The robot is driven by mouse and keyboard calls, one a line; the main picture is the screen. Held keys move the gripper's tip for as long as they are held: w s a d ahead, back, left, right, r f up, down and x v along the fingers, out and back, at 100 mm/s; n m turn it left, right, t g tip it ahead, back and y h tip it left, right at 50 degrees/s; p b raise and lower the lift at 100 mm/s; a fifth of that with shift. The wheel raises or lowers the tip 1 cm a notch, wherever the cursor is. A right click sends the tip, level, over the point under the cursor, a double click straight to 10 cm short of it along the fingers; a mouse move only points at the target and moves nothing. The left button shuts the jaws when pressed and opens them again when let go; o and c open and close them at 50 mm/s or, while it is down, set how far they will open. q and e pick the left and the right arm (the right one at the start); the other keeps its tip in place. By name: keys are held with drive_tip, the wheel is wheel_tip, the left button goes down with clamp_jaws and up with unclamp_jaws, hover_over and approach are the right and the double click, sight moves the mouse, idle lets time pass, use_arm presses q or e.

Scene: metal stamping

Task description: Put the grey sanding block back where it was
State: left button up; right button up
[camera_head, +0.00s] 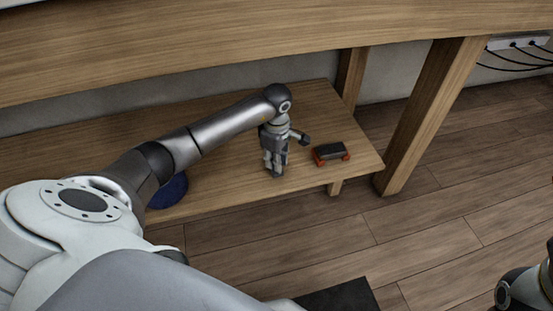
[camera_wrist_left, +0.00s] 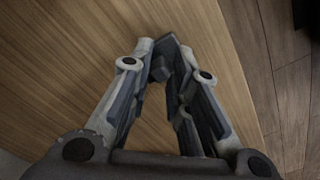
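Bare wood shows between the fingers lower down. My right gripper does not show.
A dark blue round thing (camera_head: 170,190) sits on the shelf, partly behind my left arm. The thick table top (camera_head: 250,40) spans above the shelf. A table leg (camera_head: 430,115) stands to the right. A power strip with cables (camera_head: 518,43) is at the upper right. Floor is open at right.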

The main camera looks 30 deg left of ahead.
use_arm(q)
drive_tip(key=shift+o, duration=1.1)
drive_tip(key=shift+r, duration=0.1)
wheel_tip(320, 180, up, 12)
